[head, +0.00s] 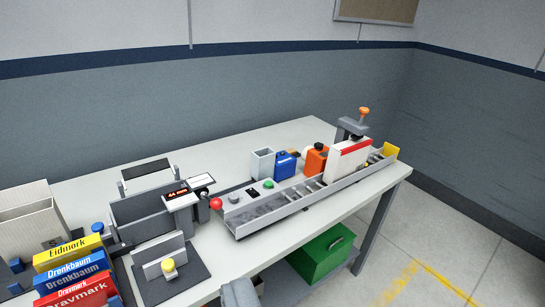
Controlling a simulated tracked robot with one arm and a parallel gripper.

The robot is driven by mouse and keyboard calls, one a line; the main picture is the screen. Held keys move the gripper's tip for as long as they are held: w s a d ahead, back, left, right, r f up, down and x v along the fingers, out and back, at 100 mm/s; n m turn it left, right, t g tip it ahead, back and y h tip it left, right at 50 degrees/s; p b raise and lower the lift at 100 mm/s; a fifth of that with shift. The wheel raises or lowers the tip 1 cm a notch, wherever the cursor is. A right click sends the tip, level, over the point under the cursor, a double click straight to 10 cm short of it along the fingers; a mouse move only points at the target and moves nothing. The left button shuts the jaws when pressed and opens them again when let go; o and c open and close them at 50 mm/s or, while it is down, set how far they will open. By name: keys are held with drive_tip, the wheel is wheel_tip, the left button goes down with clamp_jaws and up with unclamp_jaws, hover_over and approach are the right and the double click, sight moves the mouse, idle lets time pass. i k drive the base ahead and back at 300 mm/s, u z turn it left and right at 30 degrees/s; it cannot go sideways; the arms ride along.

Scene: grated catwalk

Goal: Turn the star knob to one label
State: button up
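I cannot tell for sure which part is the star knob, and I can read no labels beside a knob. An orange knob (364,111) tops the grey post (351,127) at the far right end of the conveyor. A yellow knob (168,266) sits on a dark plate at the table's front left. A blue knob (97,228) stands farther left, and a red ball knob (216,203) is beside the small display unit (180,197). My gripper does not show clearly in this view.
A grey conveyor (285,205) runs along the table's right part, with blue (285,166) and orange (316,160) canisters behind it. Labelled boxes (70,252) stand front left. A green crate (321,254) sits below the table. The floor at right is clear.

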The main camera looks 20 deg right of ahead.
sight(318, 145)
drive_tip(key=z, duration=0.5)
drive_tip(key=k, duration=1.2)
drive_tip(key=z, duration=0.9)
drive_tip(key=i, duration=2.1)
drive_tip(key=u, duration=0.6)
drive_tip(key=i, duration=1.5)
drive_tip(key=u, duration=0.8)
drive_tip(key=i, duration=0.4)
drive_tip(key=u, duration=0.25)
